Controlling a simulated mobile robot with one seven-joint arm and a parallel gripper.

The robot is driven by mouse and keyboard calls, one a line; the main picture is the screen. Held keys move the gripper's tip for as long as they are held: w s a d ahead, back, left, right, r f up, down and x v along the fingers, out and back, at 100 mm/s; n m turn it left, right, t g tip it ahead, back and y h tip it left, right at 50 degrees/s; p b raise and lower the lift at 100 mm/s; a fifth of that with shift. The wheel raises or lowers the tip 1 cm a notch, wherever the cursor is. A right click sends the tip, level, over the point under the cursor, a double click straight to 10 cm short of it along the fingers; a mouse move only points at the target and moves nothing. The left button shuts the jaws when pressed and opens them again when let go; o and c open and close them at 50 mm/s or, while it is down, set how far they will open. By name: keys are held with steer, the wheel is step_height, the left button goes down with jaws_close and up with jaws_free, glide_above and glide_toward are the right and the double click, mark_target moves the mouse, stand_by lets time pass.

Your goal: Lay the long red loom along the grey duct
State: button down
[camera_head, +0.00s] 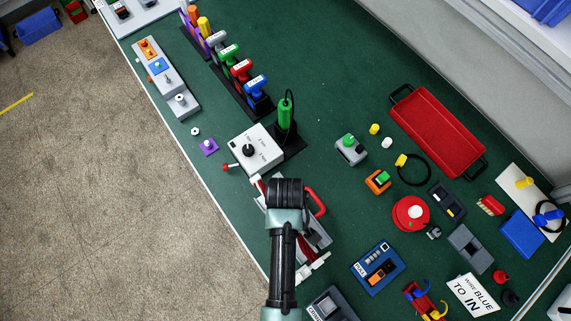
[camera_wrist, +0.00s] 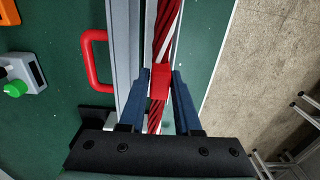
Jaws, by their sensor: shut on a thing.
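The long red loom (camera_wrist: 168,25), a twisted red bundle, runs up and down the wrist view, with a plain red block (camera_wrist: 160,82) on it between my fingers. My gripper (camera_wrist: 161,73) is shut on the loom at this block. In the head view, my arm hides the fingers and the middle of the loom. A part of the duct (camera_head: 319,235) shows to the right of my arm.
A red handle (camera_wrist: 92,60) stands beside the duct. A grey box with a black knob (camera_head: 251,149) is just beyond it. A blue panel (camera_head: 377,268) and a red reel (camera_head: 410,213) lie to the right. The table's edge (camera_head: 222,188) runs close on the left.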

steer(key=shift+r, duration=0.1)
steer(key=shift+f+b, duration=1.9)
steer(key=shift+f, duration=1.1)
steer(key=shift+p, duration=0.7)
steer(key=shift+f+b, duration=1.25)
steer(key=shift+f, duration=0.5)
steer(key=c, duration=0.5)
jaws_free()
steer(key=shift+w+r, duration=0.15)
steer(key=shift+r, duration=0.35)
step_height(320, 180, up, 12)
steer(key=shift+b, duration=0.45)
